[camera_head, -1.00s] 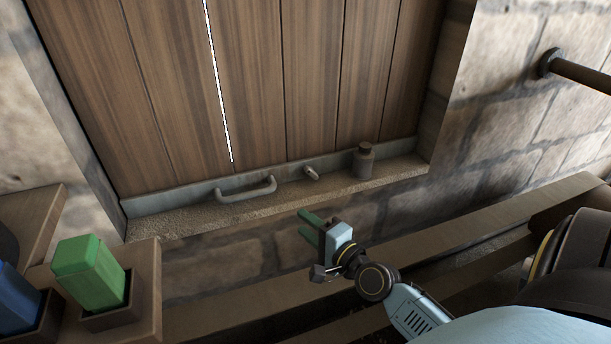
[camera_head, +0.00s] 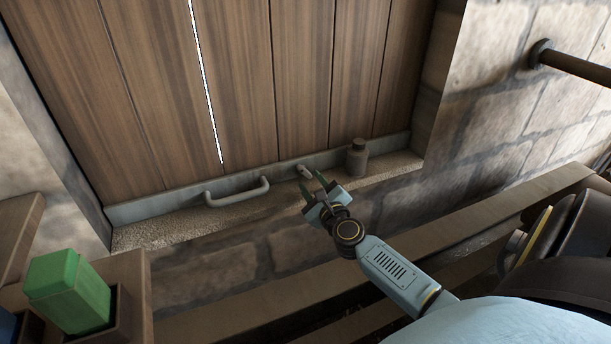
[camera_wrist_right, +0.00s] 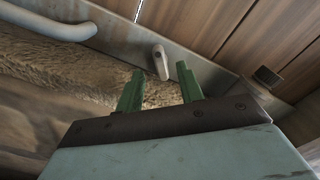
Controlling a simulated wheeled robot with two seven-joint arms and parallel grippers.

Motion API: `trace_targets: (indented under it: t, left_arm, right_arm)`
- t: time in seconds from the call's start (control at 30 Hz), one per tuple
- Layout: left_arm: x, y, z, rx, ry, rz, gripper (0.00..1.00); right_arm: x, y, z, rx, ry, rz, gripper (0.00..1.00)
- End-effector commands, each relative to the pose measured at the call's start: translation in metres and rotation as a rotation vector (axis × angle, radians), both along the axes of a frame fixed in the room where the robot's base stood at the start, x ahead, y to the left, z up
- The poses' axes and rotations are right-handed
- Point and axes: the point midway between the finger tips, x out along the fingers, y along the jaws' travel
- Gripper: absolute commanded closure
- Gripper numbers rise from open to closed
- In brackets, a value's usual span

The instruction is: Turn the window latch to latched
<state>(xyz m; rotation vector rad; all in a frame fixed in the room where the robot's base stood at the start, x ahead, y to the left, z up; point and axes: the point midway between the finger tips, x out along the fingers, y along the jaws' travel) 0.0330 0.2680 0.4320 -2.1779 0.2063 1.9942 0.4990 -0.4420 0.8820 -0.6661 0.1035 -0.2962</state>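The window latch (camera_head: 304,171) is a small pale metal lever on the metal strip at the bottom of the wooden shutter. In the right wrist view the latch (camera_wrist_right: 161,62) stands out just beyond the fingertips, between them from that viewpoint. My right gripper (camera_head: 314,186) is at the sill just in front of the latch. Its two green fingers (camera_wrist_right: 160,82) are apart with nothing between them. I cannot tell whether a finger touches the latch. My left gripper is in neither view.
A grey handle (camera_head: 237,192) is left of the latch on the same strip. A small dark bottle (camera_head: 357,158) stands on the sill (camera_head: 160,232) close to the right of my gripper. A green block (camera_head: 68,290) sits in a wooden holder at lower left.

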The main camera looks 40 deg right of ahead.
Motion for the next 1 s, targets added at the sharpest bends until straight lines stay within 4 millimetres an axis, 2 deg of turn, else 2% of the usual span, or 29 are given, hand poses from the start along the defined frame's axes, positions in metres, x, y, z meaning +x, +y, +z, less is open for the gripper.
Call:
trace_targets:
  t: [0.1,0.3,0.67,0.97,1.0]
  left_arm:
    - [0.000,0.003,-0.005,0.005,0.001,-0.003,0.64]
    - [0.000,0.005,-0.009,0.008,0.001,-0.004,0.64]
    - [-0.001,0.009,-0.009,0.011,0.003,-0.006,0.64]
    - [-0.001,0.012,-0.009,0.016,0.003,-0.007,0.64]
    - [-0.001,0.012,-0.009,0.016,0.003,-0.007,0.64]
  right_arm:
    - [0.021,-0.007,0.000,-0.004,-0.001,0.000,0.63]
    - [0.039,-0.013,-0.001,-0.002,0.000,0.001,0.63]
    - [0.044,-0.014,0.000,-0.002,0.000,0.001,0.63]
    - [0.044,-0.014,0.000,-0.002,0.001,0.001,0.99]
    - [0.044,-0.014,0.000,-0.002,0.001,0.001,1.00]
